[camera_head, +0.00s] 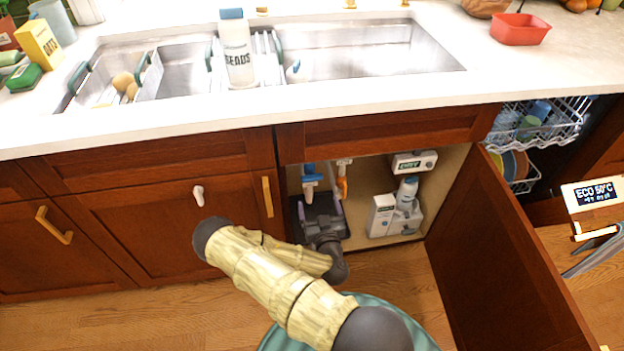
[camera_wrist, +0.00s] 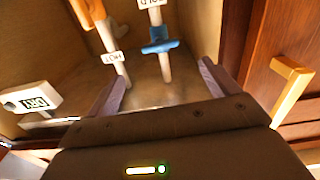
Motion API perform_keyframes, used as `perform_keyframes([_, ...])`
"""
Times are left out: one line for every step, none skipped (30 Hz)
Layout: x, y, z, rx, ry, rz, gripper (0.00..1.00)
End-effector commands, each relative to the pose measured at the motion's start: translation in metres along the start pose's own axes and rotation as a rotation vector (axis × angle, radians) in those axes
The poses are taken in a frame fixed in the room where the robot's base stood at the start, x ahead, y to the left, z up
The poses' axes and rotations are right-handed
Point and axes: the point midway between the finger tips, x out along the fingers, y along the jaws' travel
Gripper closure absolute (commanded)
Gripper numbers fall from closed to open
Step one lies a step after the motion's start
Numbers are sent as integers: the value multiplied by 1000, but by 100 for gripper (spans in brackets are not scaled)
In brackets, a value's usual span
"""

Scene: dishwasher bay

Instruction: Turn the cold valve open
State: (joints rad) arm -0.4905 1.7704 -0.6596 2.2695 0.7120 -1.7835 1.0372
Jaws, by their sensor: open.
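The cold valve has a blue handle (camera_head: 311,178) on a white pipe inside the open sink cabinet. In the wrist view its blue handle (camera_wrist: 160,47) lies across the pipe, below a partly cut-off label. My gripper (camera_head: 318,203) is inside the cabinet opening, just below the blue handle in the head view. In the wrist view my gripper (camera_wrist: 160,85) has its two fingers spread wide, with the cold pipe and handle showing ahead between them. Nothing is held. I cannot tell the exact gap to the handle.
An orange valve handle (camera_head: 342,187) is beside the blue one, with a HOT label (camera_wrist: 113,58). The open cabinet door (camera_head: 500,260) bounds the right side; a closed door (camera_head: 150,235) is left.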

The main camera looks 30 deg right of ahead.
Motion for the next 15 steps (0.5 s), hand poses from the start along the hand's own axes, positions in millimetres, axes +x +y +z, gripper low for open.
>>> perform_keyframes([9, -1, 1, 1, 4, -2, 13])
perform_keyframes([15, -1, 1, 0, 3, -2, 13])
perform_keyframes([22, -1, 2, 1, 3, -3, 13])
perform_keyframes([27, -1, 1, 0, 3, -2, 13])
perform_keyframes([32, -1, 1, 0, 3, -4, 13])
perform_keyframes([40, -1, 1, 1, 3, -3, 13])
perform_keyframes([45, -1, 1, 0, 4, -3, 13])
perform_keyframes([50, -1, 2, 1, 3, -3, 13])
perform_keyframes([57, -1, 1, 1, 3, -4, 13])
perform_keyframes([63, -1, 1, 0, 3, -3, 13])
perform_keyframes([68, -1, 1, 1, 3, -4, 13])
perform_keyframes([75, -1, 2, 0, 2, -3, 13])
perform_keyframes([80, -1, 2, 1, 2, -4, 13])
perform_keyframes([85, -1, 2, 1, 2, -3, 13])
perform_keyframes([92, -1, 1, 0, 3, -4, 13])
